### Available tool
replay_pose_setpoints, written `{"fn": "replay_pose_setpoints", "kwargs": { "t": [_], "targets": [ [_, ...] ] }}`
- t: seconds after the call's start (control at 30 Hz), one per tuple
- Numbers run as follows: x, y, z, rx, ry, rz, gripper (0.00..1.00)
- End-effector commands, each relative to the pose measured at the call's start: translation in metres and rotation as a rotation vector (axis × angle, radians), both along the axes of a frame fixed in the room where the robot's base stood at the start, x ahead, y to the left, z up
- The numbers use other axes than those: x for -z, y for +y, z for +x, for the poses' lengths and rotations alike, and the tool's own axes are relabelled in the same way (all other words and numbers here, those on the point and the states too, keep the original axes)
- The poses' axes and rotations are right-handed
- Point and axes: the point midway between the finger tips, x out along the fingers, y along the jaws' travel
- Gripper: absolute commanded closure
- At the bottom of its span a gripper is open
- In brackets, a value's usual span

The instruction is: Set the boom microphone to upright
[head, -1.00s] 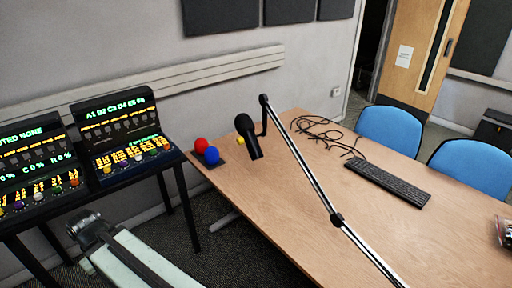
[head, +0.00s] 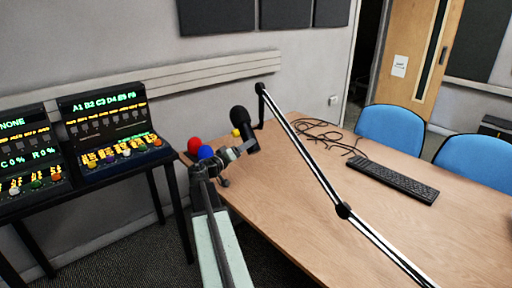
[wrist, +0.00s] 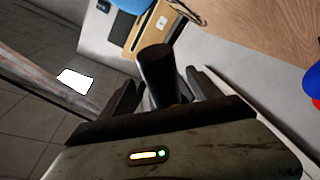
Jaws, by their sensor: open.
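The black boom microphone (head: 243,122) hangs at the end of a silver boom arm (head: 320,175) over the left part of the table. Its round head is up and its body leans down to the right. My gripper (head: 240,152) is at the lower body of the microphone. In the wrist view, the microphone's dark cylinder (wrist: 156,68) stands between the two fingers of my gripper (wrist: 160,82). The fingers are open, and I cannot tell whether either one touches it. The gripper hides part of the microphone's lower end.
Red (head: 195,145) and blue (head: 206,152) balls sit at the table's left edge, close to my arm. A black cable (head: 320,130) and keyboard (head: 393,179) lie right. Lit consoles (head: 112,125) stand left.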

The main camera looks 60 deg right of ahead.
Motion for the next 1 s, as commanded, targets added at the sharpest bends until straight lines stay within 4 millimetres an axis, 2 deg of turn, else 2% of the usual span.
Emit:
{"fn": "replay_pose_setpoints", "kwargs": {
  "t": [0.17, 0.5, 0.6, 0.8, 1.0],
  "targets": [
    [-0.001, -0.012, -0.001, 0.002, 0.000, 0.002, 0.27],
    [0.000, -0.070, -0.008, 0.003, 0.001, 0.004, 0.27],
    [0.000, -0.077, -0.010, 0.002, 0.001, 0.004, 0.27],
    [0.000, -0.077, -0.010, 0.002, 0.001, 0.004, 0.27],
    [0.000, -0.077, -0.010, 0.002, 0.001, 0.004, 0.83]
  ]
}}
